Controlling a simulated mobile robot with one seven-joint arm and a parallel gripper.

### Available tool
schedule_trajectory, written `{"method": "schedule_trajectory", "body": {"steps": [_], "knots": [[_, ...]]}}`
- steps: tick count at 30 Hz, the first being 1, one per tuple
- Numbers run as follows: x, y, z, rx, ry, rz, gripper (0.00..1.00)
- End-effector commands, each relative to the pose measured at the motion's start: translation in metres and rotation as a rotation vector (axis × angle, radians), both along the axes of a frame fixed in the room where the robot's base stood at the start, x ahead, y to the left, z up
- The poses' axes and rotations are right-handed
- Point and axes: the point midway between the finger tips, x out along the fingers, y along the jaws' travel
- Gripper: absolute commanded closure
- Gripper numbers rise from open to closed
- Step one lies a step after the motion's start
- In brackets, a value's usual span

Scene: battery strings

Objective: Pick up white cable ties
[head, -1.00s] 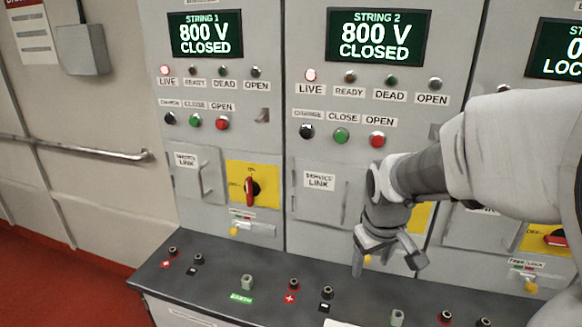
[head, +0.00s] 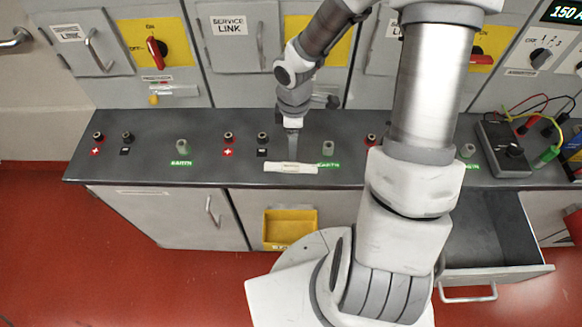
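The white cable ties (head: 290,167) lie as a pale, narrow bundle near the front edge of the dark counter (head: 220,152), in the middle of the head view. They lie between a black socket and a green EARTH label. My gripper (head: 293,156) points straight down over the bundle, and its finger tips reach down to it or just behind it. I see the fingers edge-on as one narrow shape, so their gap is hidden. I cannot tell whether they touch the ties. The bundle appears to lie flat on the counter.
Red and black sockets and earth posts (head: 182,146) stand along the counter. A yellow bin (head: 290,227) hangs on the cabinet front below. At right a drawer (head: 490,235) stands open, and a meter with leads (head: 503,145) sits on the counter.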

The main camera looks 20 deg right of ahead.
Motion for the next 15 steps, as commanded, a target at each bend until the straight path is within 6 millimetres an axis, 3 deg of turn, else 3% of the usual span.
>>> {"method": "schedule_trajectory", "body": {"steps": [3, 11, 15], "knots": [[-0.001, 0.001, -0.023, 0.001, 0.002, 0.003, 0.34], [-0.002, 0.000, -0.041, 0.000, 0.001, 0.000, 0.34], [-0.008, -0.001, -0.062, 0.000, 0.004, 0.002, 0.34]]}}
